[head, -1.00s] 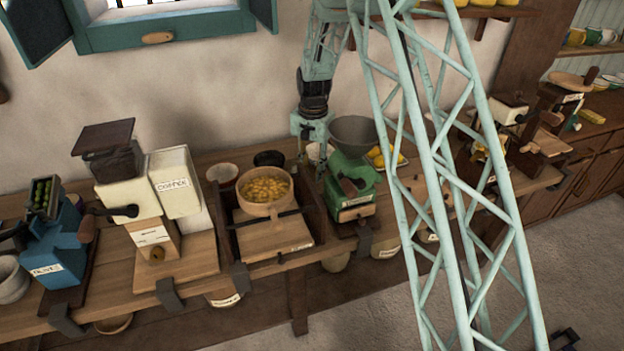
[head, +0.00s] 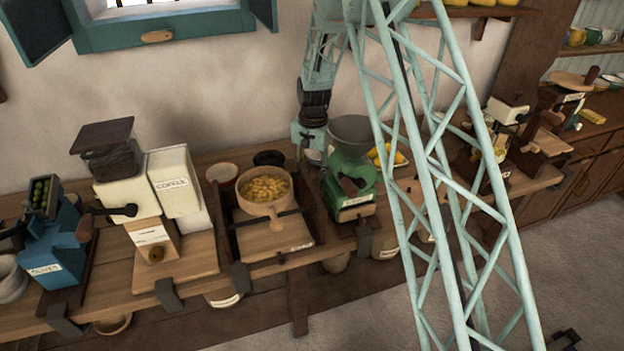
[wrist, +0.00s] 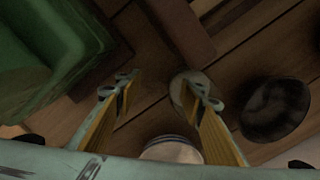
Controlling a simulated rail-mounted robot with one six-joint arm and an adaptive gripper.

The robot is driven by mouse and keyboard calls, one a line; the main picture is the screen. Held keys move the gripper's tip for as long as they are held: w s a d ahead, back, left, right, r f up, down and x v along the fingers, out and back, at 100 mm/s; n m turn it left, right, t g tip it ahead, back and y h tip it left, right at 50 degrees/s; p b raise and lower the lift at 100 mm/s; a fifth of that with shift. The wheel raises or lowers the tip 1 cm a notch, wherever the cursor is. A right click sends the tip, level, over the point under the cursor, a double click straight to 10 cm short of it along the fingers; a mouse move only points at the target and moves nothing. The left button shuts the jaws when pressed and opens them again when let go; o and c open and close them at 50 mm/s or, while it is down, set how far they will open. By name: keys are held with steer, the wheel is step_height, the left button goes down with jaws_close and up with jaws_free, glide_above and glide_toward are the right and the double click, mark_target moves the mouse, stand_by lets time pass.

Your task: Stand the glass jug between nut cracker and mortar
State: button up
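My gripper (head: 309,150) is lowered behind the work table's front row, between a box with a bowl and a green mill. In the wrist view its two yellow-padded fingers (wrist: 158,92) are apart, with bare wood visible between them. A pale round thing (wrist: 181,92) lies beside and partly behind the right finger; I cannot tell whether it is the glass jug. No jug is clear in the head view. A grey stone bowl (head: 10,280), possibly the mortar, stands at the far left edge. I cannot identify the nut cracker with certainty.
The green mill (head: 350,175) stands close right of my gripper. The wooden box (head: 272,236) holding a bowl of yellow pieces (head: 265,190) is close left. A cream coffee mill (head: 172,183) stands farther left.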

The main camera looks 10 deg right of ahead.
steer(key=shift+r, duration=0.1)
stand_by(0.3)
step_height(320, 180, up, 12)
steer(key=shift+r+p, duration=0.1)
steer(key=shift+p, duration=0.8)
steer(key=shift+s, duration=0.1)
steer(key=o, duration=0.6)
stand_by(0.3)
